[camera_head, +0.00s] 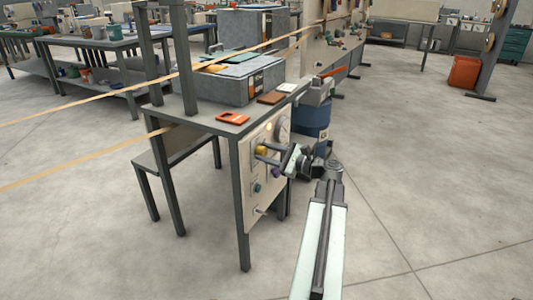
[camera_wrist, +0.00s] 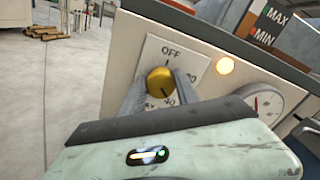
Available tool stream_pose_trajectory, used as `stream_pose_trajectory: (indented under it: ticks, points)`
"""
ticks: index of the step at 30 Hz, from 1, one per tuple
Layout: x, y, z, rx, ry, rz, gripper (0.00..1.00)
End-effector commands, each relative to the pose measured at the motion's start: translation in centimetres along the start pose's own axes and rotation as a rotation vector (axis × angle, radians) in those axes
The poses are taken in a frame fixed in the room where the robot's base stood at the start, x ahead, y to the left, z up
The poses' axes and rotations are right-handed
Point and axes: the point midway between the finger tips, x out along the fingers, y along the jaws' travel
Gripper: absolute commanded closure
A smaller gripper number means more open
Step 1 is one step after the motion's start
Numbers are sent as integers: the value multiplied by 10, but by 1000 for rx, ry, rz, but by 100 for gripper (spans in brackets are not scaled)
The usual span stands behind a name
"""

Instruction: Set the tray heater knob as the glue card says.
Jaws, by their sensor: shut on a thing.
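The yellow knob (camera_wrist: 160,79) sits on a white dial plate (camera_wrist: 152,51) on the cream front panel. OFF is printed above it, a number partly hidden at its right, and 40 and other partly covered marks below. A dark line shows on the knob's lower right; I cannot tell exactly which mark it points at. My gripper (camera_wrist: 159,86) has one finger on each side of the knob and is shut on it. In the head view the knob (camera_head: 261,150) shows at the gripper's tip. I cannot tell which item is the glue card; no card text is readable.
An amber lamp (camera_wrist: 225,66) and a round gauge (camera_wrist: 264,104) are right of the knob. A MAX/MIN label (camera_wrist: 271,24) is above.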

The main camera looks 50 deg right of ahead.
Motion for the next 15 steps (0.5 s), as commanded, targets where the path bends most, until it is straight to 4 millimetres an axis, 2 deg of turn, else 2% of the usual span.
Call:
stream_pose_trajectory:
  ticks: [6, 15]
  points:
    - [-1, 0, -1, 98, 3, 1, 100]
    - [-1, 0, -1, 154, 3, 2, 100]
